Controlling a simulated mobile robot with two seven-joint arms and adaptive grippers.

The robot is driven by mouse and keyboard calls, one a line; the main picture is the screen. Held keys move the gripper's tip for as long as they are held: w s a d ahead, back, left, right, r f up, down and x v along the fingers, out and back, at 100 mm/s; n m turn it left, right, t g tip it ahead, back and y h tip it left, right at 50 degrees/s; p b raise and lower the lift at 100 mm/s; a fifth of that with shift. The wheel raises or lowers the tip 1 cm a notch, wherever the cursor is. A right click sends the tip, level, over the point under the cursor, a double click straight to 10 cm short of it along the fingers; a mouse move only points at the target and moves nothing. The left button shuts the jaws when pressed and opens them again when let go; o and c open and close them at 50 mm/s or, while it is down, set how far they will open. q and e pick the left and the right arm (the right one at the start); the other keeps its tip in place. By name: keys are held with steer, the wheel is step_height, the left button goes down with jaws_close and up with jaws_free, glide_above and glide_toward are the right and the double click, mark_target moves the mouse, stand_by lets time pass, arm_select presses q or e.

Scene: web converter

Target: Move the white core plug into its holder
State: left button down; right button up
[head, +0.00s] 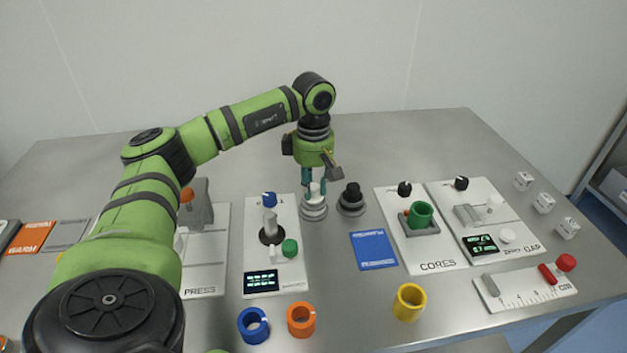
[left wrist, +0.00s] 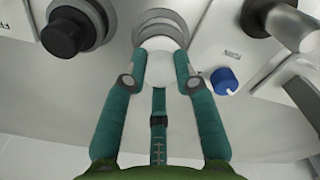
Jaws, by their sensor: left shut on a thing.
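The white core plug (head: 315,188) is between the fingers of my left gripper (head: 314,184), which is shut on it. Its white body also shows between the teal fingers in the left wrist view (left wrist: 166,72). A grey stepped round holder (head: 313,210) is directly below the plug, and its rings (left wrist: 160,27) show just past the fingertips. I cannot tell whether the plug touches or sits in this holder. The black plug (head: 351,194) stands upright in a similar grey holder (head: 351,208) just to the right. My right gripper is not in view.
A white panel with a blue knob (head: 269,199) stands close left. A blue card (head: 373,250) lies between.

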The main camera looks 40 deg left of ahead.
arm_select(q)
steer(key=shift+f+b, duration=0.3)
steer(key=shift+f, duration=0.25)
steer(key=c, duration=0.9)
jaws_free()
steer(key=shift+r, duration=0.15)
step_height(320, 180, up, 12)
